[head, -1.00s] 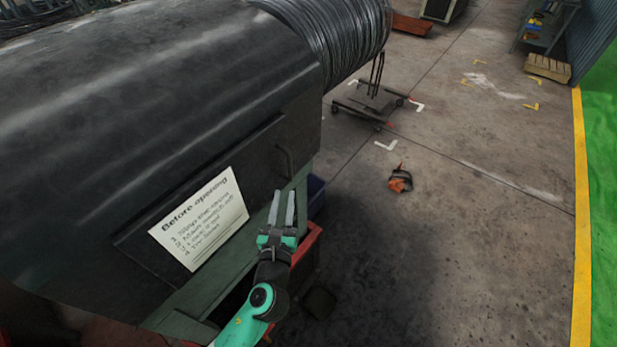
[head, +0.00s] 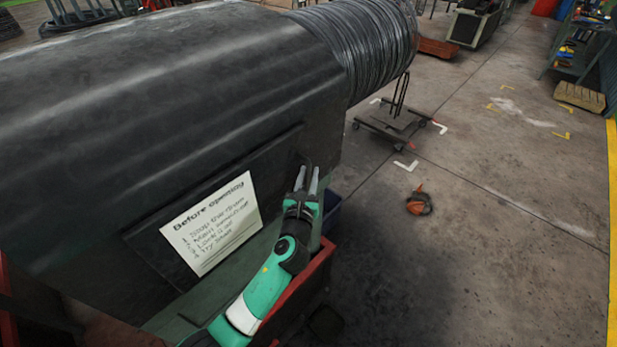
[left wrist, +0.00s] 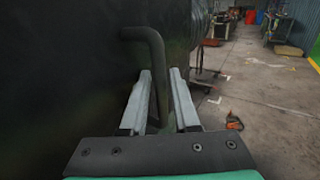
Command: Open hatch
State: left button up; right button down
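The hatch (head: 150,243) is a dark flat panel on the side of the big black drum housing (head: 180,90), and it looks shut. A white "Before opening" notice (head: 212,222) is fixed on it. Its bent dark bar handle (left wrist: 152,55) shows in the left wrist view, running down between my left gripper's fingers. My left gripper (head: 307,178) is open at the hatch's right end, its two grey fingers on either side of the handle; it also shows in the left wrist view (left wrist: 160,100). I cannot tell whether the fingers touch the handle. My right gripper is not in view.
A red bin (head: 318,270) and a blue bin (head: 331,210) stand below the housing's right end. A wheeled cart (head: 390,125) and an orange-and-black object (head: 418,202) are on the floor. The concrete floor to the right is mostly clear.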

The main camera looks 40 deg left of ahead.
pick_arm(q)
grip_shut()
dwell(1.4)
